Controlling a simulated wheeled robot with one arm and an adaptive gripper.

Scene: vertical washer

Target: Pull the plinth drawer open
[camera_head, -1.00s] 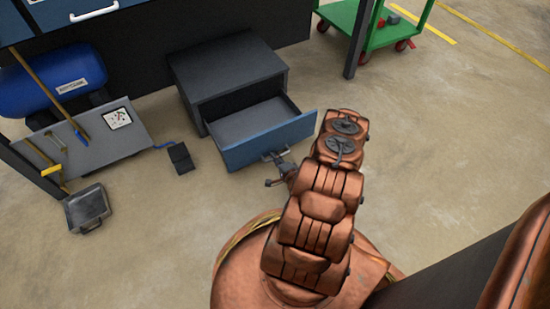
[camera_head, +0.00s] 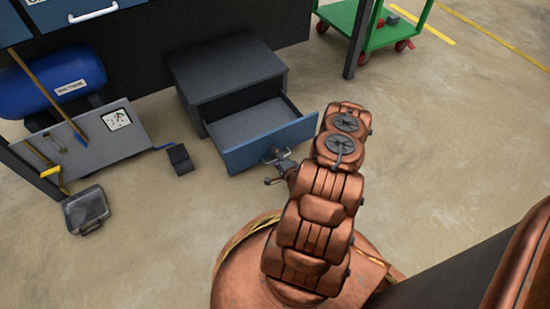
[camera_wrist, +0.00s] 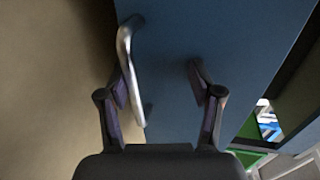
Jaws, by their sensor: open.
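The plinth drawer (camera_head: 268,143) has a blue front and stands pulled well out of a dark grey cabinet (camera_head: 228,70), its grey inside showing. In the wrist view the blue drawer front (camera_wrist: 190,45) fills the middle, with a silver curved bar handle (camera_wrist: 130,65) at its left. My gripper (camera_head: 276,160) is at the drawer front beside the handle. In the wrist view my gripper (camera_wrist: 158,82) is open. Its left finger is against or very close to the handle; I cannot tell whether they touch. The right finger is in front of the blue face.
A black pedal (camera_head: 181,159) lies on the floor left of the drawer. A green cart (camera_head: 375,25) stands at the back right.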

